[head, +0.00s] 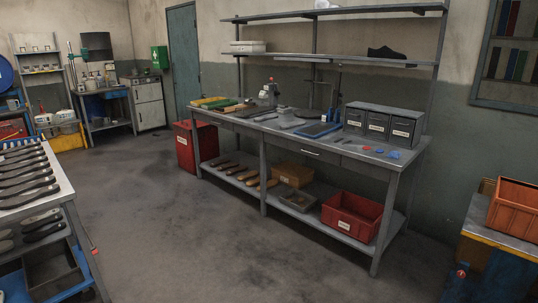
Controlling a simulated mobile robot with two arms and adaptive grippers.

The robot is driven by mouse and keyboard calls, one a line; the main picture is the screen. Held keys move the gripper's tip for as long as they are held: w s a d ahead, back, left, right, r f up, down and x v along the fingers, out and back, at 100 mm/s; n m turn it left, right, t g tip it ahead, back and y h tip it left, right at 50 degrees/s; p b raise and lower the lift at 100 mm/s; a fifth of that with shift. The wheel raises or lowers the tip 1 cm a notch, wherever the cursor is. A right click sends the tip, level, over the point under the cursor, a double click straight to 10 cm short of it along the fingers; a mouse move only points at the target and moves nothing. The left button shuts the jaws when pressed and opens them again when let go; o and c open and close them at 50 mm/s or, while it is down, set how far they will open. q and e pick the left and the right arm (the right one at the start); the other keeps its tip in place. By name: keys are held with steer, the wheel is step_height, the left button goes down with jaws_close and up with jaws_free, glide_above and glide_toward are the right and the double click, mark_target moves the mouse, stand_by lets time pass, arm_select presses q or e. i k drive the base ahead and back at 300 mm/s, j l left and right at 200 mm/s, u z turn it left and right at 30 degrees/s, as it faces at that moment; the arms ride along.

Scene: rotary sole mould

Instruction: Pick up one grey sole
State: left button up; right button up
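A rack cart stands at the left edge, and dark, sole-shaped pieces (26,180) lie in a row on its light top (66,187). Their exact shade, grey or black, is hard to tell. More sole-shaped pieces lie on the cart's shelf below, a paler one (40,219) above a dark one (44,232). Dark and tan sole-like shapes (248,175) also lie on the lower shelf of the workbench (330,145). The cart's left part is cut off by the picture edge. Neither of my grippers is in view.
The workbench by the back wall carries labelled grey drawers (378,125) and tools. A red crate (352,215) sits on its lower shelf. An orange crate (514,207) stands on a table at the right edge. The grey floor (190,240) between cart and bench is clear.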

mark_target(297, 122)
steer(key=i+u, duration=0.3)
steer(key=i, duration=2.15)
